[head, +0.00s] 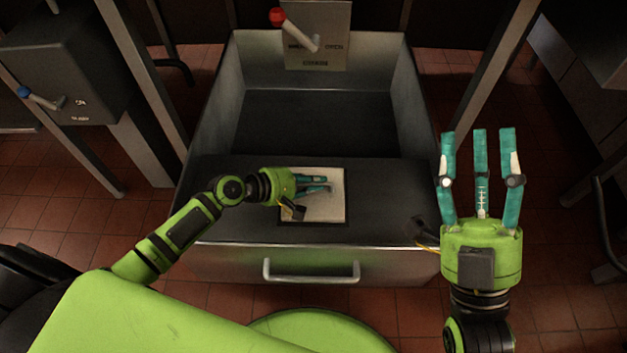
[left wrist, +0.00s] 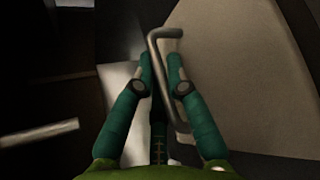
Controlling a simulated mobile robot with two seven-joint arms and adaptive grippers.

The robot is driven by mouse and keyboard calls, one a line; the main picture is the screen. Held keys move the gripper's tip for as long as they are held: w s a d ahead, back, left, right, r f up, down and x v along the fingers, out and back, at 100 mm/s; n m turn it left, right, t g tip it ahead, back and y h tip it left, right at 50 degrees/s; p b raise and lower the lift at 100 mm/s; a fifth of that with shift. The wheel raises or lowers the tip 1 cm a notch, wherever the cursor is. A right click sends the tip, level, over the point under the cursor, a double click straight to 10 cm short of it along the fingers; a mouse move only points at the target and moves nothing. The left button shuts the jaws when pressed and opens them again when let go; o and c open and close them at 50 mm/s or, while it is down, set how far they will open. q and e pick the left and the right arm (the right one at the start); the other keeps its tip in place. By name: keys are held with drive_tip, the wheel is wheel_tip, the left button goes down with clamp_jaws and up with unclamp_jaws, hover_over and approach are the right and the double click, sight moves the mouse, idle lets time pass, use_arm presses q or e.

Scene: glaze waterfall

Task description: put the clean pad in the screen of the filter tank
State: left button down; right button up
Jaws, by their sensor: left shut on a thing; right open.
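A pale cream square (head: 325,209), which looks like the pad, lies flat inside a dark square edge on the near dark shelf of the steel filter tank (head: 216,110). I cannot tell whether that edge is the screen. My left gripper (head: 327,184) is over its upper left part and hides some of it. In the left wrist view my left gripper (left wrist: 160,62) is shut around a bent grey metal handle (left wrist: 166,85), with a large beige surface (left wrist: 235,75) beside it. What the handle belongs to is unclear. My right gripper (head: 479,140) is open and empty, right of the tank.
The tank's deep back part (head: 315,118) looks dark and empty. A bar handle (head: 312,272) is on its front wall. A red-knobbed lever (head: 294,28) stands at the back before a signed plate (head: 318,60). A blue-knobbed lever (head: 40,99) is at the left. Metal posts flank the tank.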

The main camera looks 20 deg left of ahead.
use_arm(q)
drive_tip(key=shift+f, duration=0.1)
drive_tip(key=c, duration=1.2)
unclamp_jaws()
drive_tip(key=shift+c, duration=0.2)
